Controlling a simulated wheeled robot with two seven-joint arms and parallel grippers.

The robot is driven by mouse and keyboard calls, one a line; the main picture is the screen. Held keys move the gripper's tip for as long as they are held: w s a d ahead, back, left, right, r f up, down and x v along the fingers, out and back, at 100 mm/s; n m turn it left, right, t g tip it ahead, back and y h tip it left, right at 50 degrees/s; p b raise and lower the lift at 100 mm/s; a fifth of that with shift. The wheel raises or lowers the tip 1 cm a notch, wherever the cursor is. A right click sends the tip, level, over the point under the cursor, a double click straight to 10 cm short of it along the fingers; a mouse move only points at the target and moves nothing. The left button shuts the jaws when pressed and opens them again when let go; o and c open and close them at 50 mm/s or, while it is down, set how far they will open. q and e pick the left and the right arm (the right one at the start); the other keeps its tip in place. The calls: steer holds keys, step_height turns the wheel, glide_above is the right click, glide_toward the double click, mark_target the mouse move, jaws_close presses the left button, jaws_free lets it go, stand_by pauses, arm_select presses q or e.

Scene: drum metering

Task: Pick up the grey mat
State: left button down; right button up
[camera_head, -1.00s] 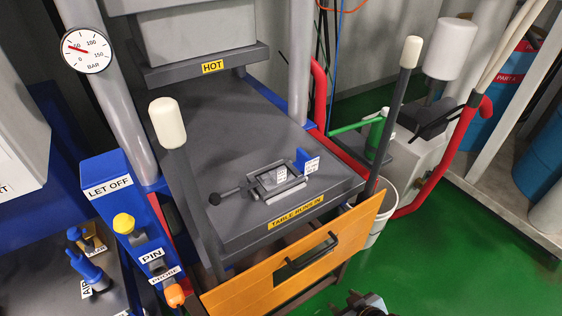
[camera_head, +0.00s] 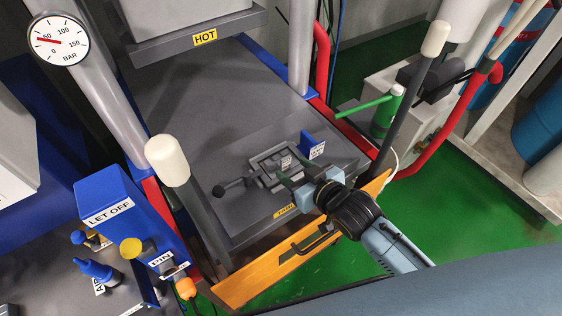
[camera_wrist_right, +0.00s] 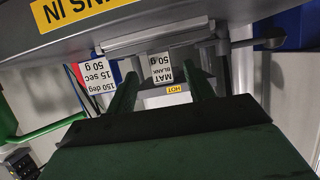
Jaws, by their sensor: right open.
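The grey mat (camera_head: 285,161) shows in the head view as a small piece with a white tag, inside a grey metal frame (camera_head: 258,163) on the dark press table. In the right wrist view its tag (camera_wrist_right: 162,67) reads "MAT BLANK 50 g". My right gripper (camera_head: 296,173) is at the near right side of the frame, close to the mat. Its dark green fingers (camera_wrist_right: 165,82) are apart, with the tag seen between them. The gripper looks empty; whether a finger touches the mat I cannot tell. My left gripper is not in view.
A blue block (camera_head: 313,146) with a white label stands right of the frame. A ball-ended handle (camera_head: 219,190) sticks out left. An orange guard panel (camera_head: 245,281) crosses the front, and white-topped posts (camera_head: 167,160) rise at the sides. The table behind is clear.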

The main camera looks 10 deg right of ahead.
mark_target(287, 163)
steer(key=shift+w+a+f, duration=0.15)
steer(key=shift+w+a, duration=0.05)
steer(key=shift+w, duration=0.3)
steer(key=x, duration=0.4)
steer(key=shift+w+a, duration=0.1)
steer(key=shift+w, duration=0.35)
steer(key=shift+c, duration=0.2)
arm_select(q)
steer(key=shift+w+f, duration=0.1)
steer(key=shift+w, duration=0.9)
arm_select(e)
steer(key=c, duration=1)
steer(key=shift+c, duration=0.2)
